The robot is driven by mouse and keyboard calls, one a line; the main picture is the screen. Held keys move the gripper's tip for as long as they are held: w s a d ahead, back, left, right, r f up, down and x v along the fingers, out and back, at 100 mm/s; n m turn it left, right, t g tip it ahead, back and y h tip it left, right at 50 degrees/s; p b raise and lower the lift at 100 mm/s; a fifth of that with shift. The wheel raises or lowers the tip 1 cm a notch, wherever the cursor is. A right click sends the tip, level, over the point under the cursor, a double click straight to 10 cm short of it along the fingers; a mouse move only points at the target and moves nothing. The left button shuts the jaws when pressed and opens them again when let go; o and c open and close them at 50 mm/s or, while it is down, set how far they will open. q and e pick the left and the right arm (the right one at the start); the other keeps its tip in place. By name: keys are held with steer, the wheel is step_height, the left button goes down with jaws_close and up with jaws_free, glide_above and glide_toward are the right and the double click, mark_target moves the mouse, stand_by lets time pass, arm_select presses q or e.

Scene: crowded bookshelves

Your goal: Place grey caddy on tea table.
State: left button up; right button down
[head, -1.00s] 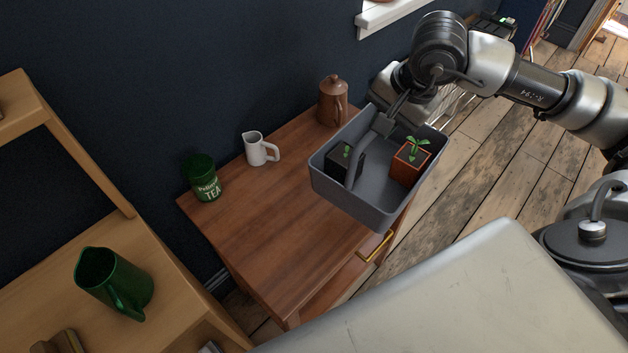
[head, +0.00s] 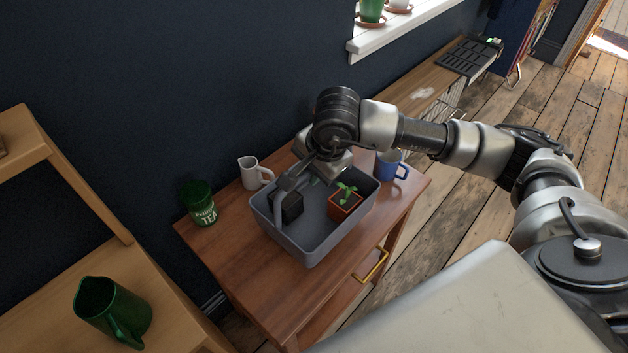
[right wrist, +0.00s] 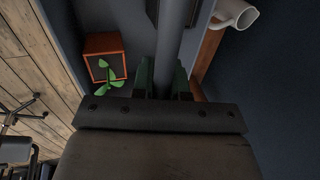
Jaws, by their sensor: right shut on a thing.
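The grey caddy (head: 344,234) is over the middle of the wooden tea table (head: 245,275) in the head view, roughly level. I cannot tell whether its base touches the tabletop. It holds a black pot (head: 292,206) and a terracotta pot with a green seedling (head: 344,204). My right gripper (head: 287,186) is shut on the caddy's handle (head: 277,207). In the right wrist view the handle (right wrist: 176,38) runs between the fingers (right wrist: 163,80), and the terracotta pot (right wrist: 103,48) shows beside it. My left gripper is not in view.
A green tea tin (head: 200,205) and a white jug (head: 252,173) stand along the table's wall side. A blue mug (head: 391,165) stands behind the caddy. The near left tabletop is bare. A green pitcher (head: 112,310) sits on the wooden shelf at left.

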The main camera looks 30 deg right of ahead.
step_height(320, 180, down, 4)
steer(key=shift+r, duration=0.15)
steer(key=c, duration=1.1)
jaws_free()
steer(key=shift+c, duration=0.2)
steer(key=v, duration=1.2)
